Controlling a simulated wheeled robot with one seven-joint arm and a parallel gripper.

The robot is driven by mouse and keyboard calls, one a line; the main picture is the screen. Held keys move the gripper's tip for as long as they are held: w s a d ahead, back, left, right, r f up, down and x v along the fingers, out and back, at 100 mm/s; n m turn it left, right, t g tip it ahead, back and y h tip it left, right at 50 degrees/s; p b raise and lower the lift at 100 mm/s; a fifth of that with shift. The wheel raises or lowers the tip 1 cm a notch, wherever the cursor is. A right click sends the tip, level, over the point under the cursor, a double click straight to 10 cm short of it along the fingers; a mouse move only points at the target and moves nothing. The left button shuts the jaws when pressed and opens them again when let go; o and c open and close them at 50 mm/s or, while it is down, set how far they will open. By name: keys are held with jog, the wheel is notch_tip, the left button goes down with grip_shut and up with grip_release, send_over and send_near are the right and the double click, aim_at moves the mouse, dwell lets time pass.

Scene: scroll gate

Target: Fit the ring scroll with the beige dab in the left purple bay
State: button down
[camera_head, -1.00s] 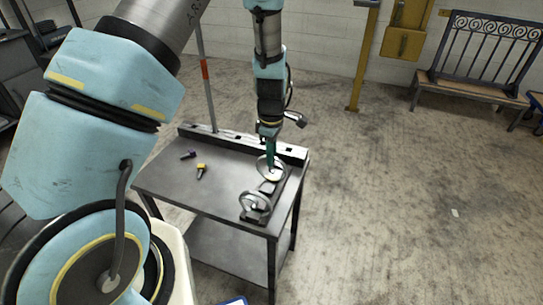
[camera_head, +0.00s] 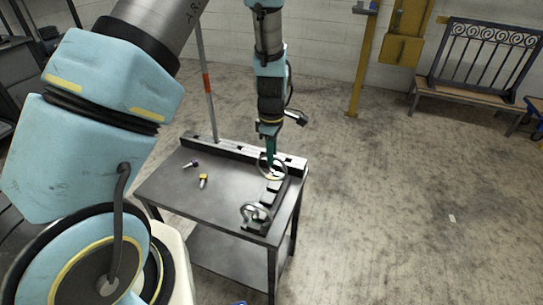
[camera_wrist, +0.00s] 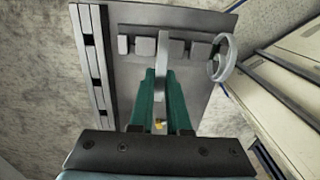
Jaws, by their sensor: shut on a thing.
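My gripper (camera_head: 271,153) is over the far right part of the table, pointing down. Its green fingers (camera_wrist: 155,88) are shut on a grey ring scroll (camera_head: 274,174), which is seen nearly edge-on in the wrist view (camera_wrist: 163,48). The held scroll is low over the far end of a row of dark blocks (camera_head: 265,200); I cannot tell whether it touches them. A second grey ring scroll (camera_head: 257,213) stands at the near end of the row and shows in the wrist view (camera_wrist: 222,58). I cannot make out a beige dab or purple bay.
The dark table (camera_head: 220,195) has a slotted rail (camera_head: 235,150) along its back edge. A small purple-topped piece (camera_head: 192,163) and a yellow-topped piece (camera_head: 203,181) lie on the left. The table's middle is clear.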

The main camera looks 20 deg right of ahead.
jog(key=shift+r+p, duration=1.5)
jog(key=shift+r, duration=0.7)
